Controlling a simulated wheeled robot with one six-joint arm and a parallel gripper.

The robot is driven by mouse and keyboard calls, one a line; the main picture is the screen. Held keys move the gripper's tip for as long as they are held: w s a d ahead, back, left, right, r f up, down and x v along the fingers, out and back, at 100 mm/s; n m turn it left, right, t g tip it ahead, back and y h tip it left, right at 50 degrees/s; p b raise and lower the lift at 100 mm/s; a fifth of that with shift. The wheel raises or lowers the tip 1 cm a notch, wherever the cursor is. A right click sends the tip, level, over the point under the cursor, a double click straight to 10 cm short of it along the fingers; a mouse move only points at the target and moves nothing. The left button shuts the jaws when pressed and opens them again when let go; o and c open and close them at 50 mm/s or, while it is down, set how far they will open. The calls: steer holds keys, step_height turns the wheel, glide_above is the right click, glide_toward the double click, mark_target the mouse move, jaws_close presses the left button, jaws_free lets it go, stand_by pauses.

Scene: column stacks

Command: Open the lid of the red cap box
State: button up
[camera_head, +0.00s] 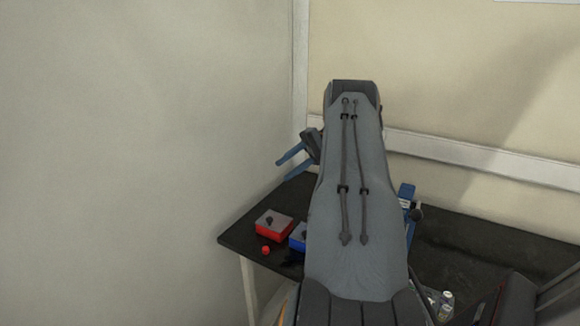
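A red box (261,230) sits on the left part of the dark table. Its top is grey with a small dark knob (269,220), and the lid looks closed. My gripper (283,170) has two blue fingers pointing left, spread apart with nothing seen between them. It is above the table's back left edge, up and to the right of the red box in the picture, not touching it. A small red piece (265,250) lies on the table just in front of the red box.
A blue box (296,243) stands right of the red box, partly hidden by my arm. A blue item (406,192) and small pale bottles (446,298) are right of my arm. The dark table (470,240) meets walls at the left and back. My arm hides its middle.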

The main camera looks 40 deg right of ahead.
steer(key=shift+r+p, duration=0.5)
steer(key=shift+a, duration=0.1)
stand_by(0.4)
